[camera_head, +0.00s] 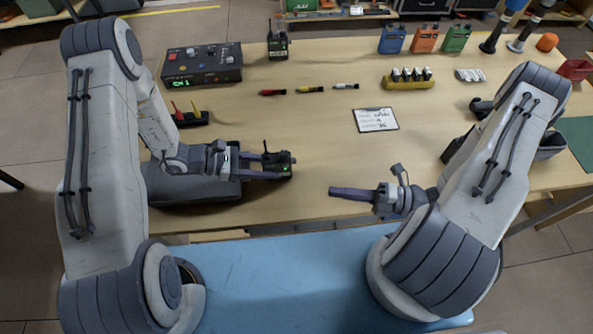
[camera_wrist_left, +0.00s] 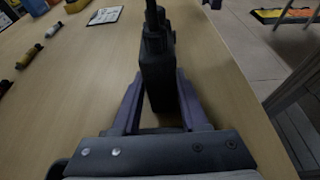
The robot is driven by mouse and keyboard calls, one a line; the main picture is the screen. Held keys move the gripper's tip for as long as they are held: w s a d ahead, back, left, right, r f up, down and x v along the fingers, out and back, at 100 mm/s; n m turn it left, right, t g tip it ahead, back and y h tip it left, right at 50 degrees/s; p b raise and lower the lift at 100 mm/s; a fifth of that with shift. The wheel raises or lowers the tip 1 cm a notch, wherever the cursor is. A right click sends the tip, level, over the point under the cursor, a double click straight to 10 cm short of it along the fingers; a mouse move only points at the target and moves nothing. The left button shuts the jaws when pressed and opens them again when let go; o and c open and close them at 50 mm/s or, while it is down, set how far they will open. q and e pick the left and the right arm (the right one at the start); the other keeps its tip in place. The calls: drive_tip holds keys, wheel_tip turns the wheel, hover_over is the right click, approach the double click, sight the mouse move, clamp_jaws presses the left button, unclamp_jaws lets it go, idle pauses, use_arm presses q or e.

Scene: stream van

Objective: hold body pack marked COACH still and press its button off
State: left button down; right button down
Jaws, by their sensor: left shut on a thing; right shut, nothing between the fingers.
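A black body pack (camera_head: 280,159) with a short antenna stands near the front middle of the table. My left gripper (camera_head: 268,173) is shut on it; in the left wrist view the pack (camera_wrist_left: 156,75) sits upright between the two purple fingers (camera_wrist_left: 158,90). Its marking cannot be read, and its button cannot be made out. My right gripper (camera_head: 335,191) is shut and empty, a short way to the right of the pack and nearer the front edge, not touching it.
Another black radio (camera_head: 278,44) stands at the back beside a control box (camera_head: 202,63). Several coloured packs (camera_head: 425,39) stand at the back right. Markers (camera_head: 310,89) and a clipboard (camera_head: 375,119) lie mid-table. The wood around the held pack's right side is clear.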

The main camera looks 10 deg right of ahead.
sight(285, 166)
drive_tip(key=x, duration=0.9)
drive_tip(key=shift+a, duration=0.4)
drive_tip(key=w, duration=0.3)
drive_tip(key=shift+w+a, duration=0.15)
drive_tip(key=shift+w, duration=0.5)
